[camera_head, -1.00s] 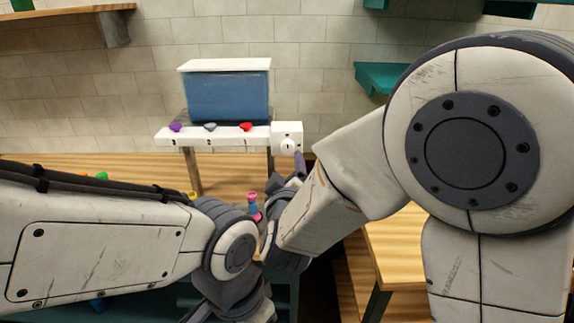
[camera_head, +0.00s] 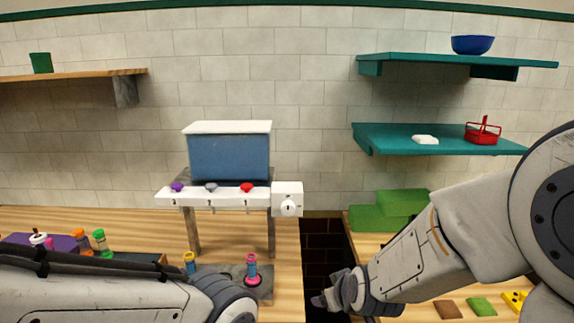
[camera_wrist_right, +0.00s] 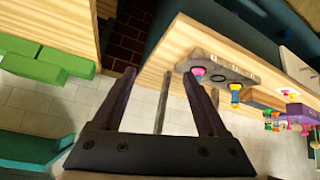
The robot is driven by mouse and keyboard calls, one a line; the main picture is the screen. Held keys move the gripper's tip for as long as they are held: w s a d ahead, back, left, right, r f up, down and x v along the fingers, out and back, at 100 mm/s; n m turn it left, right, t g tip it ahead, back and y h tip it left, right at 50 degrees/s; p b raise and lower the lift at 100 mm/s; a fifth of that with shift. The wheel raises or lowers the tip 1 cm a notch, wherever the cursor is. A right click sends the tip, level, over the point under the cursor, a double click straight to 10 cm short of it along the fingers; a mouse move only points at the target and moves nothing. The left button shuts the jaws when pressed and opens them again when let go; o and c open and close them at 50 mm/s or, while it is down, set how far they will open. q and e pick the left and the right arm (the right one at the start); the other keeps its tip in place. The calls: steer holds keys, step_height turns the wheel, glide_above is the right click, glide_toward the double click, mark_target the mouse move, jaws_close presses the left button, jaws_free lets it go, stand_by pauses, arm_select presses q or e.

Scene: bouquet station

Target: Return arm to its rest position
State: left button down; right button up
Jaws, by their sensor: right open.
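My right arm reaches in from the right in the head view, and its gripper (camera_head: 325,300) hangs over the dark gap between the two wooden counters. In the right wrist view the two dark fingers of this gripper (camera_wrist_right: 160,85) are spread apart with nothing between them. My left arm (camera_head: 110,290) lies along the bottom left of the head view. Its gripper is below the picture's edge and hidden.
A blue tank (camera_head: 229,158) stands over a white panel with coloured knobs and a white dial box (camera_head: 288,199). A pink-ended spool-like item (camera_head: 252,270) stands below. Green blocks (camera_head: 380,217) sit on the right counter. Teal shelves (camera_head: 440,139) hang above.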

steer(key=s+d+f+m+g+h, duration=0.1)
steer(key=s+d+f+m+g, duration=0.35)
steer(key=s+d, duration=0.55)
steer(key=s+a+r+n+g, duration=0.1)
steer(key=s+a+r+n, duration=0.2)
steer(key=s+a, duration=0.4)
steer(key=s+a+r+n+g, duration=0.2)
steer(key=s+a+r+n, duration=0.1)
steer(key=s+a, duration=0.4)
steer(key=shift+a+r+n+y, duration=0.3)
steer(key=shift+a+n, duration=0.15)
steer(key=shift+n, duration=0.3)
steer(key=shift+g, duration=0.25)
